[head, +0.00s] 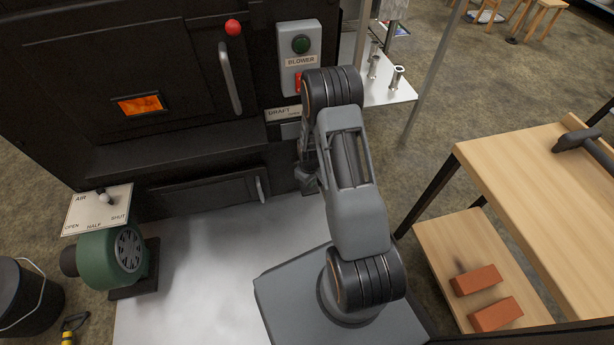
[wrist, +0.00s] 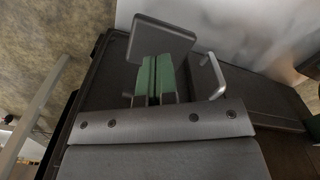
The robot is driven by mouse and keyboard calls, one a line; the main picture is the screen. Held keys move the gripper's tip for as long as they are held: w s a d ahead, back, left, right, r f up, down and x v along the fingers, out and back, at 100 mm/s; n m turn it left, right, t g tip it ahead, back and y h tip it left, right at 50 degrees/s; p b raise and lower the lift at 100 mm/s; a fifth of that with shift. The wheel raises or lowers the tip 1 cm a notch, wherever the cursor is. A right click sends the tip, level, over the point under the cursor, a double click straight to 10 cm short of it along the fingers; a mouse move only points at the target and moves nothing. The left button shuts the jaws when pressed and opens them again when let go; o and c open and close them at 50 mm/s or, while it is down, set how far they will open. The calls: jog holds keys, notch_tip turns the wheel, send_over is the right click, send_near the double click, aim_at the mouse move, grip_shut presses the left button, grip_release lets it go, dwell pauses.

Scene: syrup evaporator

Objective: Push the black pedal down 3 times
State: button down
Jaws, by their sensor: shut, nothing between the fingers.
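A dark, flat, rounded-corner plate that looks like the black pedal (wrist: 163,35) is at the top middle of the wrist view. My gripper (wrist: 156,60) has its two green fingers side by side, shut with nothing between them. The fingertips are right at the plate's near edge and overlap it in the picture; I cannot tell whether they touch it. In the head view my arm covers most of the gripper, and a small dark part (head: 308,182) shows just left of the arm, beside the stove's lower front; I cannot tell whether it is the pedal.
The black stove (head: 150,90) fills the back left, with a lower door handle (head: 260,190) close to my arm; it shows in the wrist view too. A green fan (head: 112,257) stands left. A wooden workbench (head: 540,180) is right.

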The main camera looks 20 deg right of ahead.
aim_at(309, 189)
jog(key=shift+w+d+f+b, duration=0.1)
jog(key=shift+w+f+b, duration=0.05)
jog(key=shift+f+b, duration=1.1)
jog(key=shift+w+a+f+b, duration=0.15)
jog(key=shift+f+b, duration=0.8)
jog(key=shift+f, duration=0.6)
jog(key=shift+w+d+f+b, duration=0.15)
jog(key=shift+f+b, duration=0.95)
jog(key=shift+f, duration=0.3)
jog(key=shift+r+p, duration=0.75)
jog(key=shift+r, duration=0.2)
jog(key=r+p, duration=0.2)
jog(key=r, duration=0.1)
jog(key=s+r+p, duration=0.1)
jog(key=r+p, duration=0.2)
jog(key=shift+s+r, duration=0.15)
jog(key=shift+r, duration=0.2)
